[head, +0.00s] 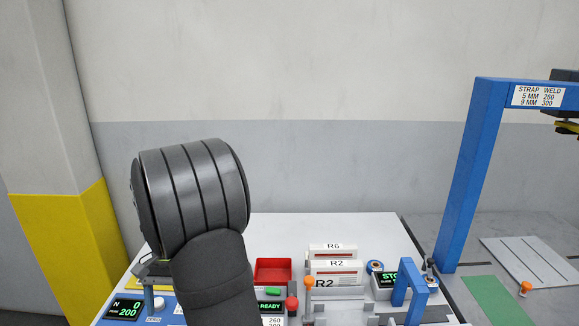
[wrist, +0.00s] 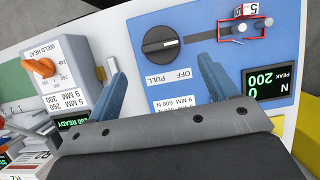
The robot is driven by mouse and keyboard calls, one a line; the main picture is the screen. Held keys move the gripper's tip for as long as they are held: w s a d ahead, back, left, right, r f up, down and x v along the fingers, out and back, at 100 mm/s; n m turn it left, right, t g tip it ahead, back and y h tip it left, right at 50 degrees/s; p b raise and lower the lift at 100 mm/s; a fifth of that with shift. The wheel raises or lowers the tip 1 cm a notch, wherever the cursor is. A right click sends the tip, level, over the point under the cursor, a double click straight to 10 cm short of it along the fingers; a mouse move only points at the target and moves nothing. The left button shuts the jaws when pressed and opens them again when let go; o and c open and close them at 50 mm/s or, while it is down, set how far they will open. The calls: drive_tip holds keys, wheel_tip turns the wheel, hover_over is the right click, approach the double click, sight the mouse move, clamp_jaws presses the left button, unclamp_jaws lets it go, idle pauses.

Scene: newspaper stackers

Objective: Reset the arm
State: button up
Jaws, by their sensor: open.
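My gripper (wrist: 165,80) is open and empty in the wrist view, its two blue fingers apart above a blue control panel (wrist: 225,68). A black rotary knob (wrist: 172,42) marked OFF and PULL sits on the panel, beyond the fingertips. In the head view my dark arm rises over the left side of the table and hides part of the panel. My gripper is mostly hidden behind the arm there.
A weld heat box (wrist: 62,75) with an orange knob stands left of the fingers. A red tray (head: 273,271), newspaper bundles marked R6 and R2 (head: 335,268), and a blue strap frame (head: 470,180) are to the right. A lit 200 display (head: 124,309) is at the front left.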

drive_tip(key=v, duration=0.9)
drive_tip(key=x, duration=1.7)
drive_tip(key=shift+s+d+f, duration=0.1)
drive_tip(key=shift+s+f, duration=0.05)
drive_tip(key=shift+m, duration=0.6)
drive_tip(key=v, duration=1.7)
drive_tip(key=s+f+n+t, duration=0.1)
drive_tip(key=s+f+n, duration=0.1)
drive_tip(key=f, duration=0.2)
drive_tip(key=s+f+n+t, duration=0.1)
drive_tip(key=s+f+n, duration=0.1)
drive_tip(key=f, duration=0.3)
drive_tip(key=s+f+n+t, duration=0.2)
drive_tip(key=f+n, duration=0.2)
drive_tip(key=f, duration=0.1)
drive_tip(key=shift+f, duration=0.15)
drive_tip(key=shift+s+f+n, duration=0.4)
drive_tip(key=shift+f+n, duration=0.2)
drive_tip(key=shift+f, duration=0.05)
